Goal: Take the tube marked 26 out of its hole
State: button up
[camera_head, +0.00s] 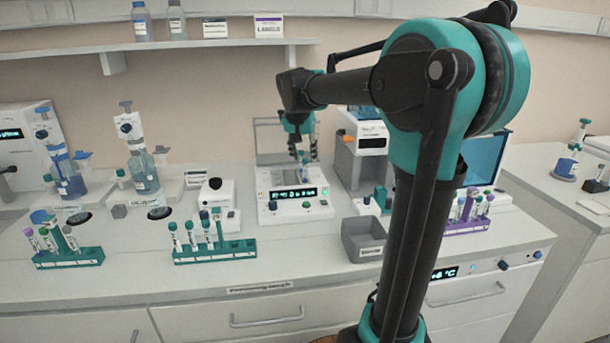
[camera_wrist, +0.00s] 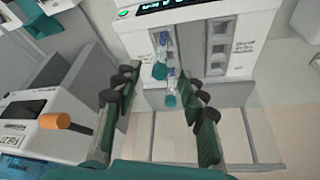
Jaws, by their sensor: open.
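My gripper (camera_head: 301,143) is above the white instrument (camera_head: 294,207) with a lit display at the middle of the bench. In the wrist view my gripper (camera_wrist: 158,80) is open, with its dark fingers apart. Between and just beyond the fingertips is a clear tube with a teal-blue cap (camera_wrist: 160,71). A second teal cap (camera_wrist: 170,101) shows close to it, nearer the wrist. Neither is gripped. In the head view a tube (camera_head: 304,158) stands at the instrument below my gripper. I cannot read the number 26 on any tube, and the hole is not clearly visible.
A green rack (camera_head: 215,252) with several teal-capped tubes stands left of the instrument, another green rack (camera_head: 70,258) farther left. A grey open bin (camera_head: 363,240) is to the right. A purple rack (camera_head: 467,227) stands behind my arm. The front bench strip is clear.

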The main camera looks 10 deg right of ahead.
aim_at(304, 160)
jog(key=x, duration=0.4)
jog(key=shift+c, duration=0.4)
grip_shut()
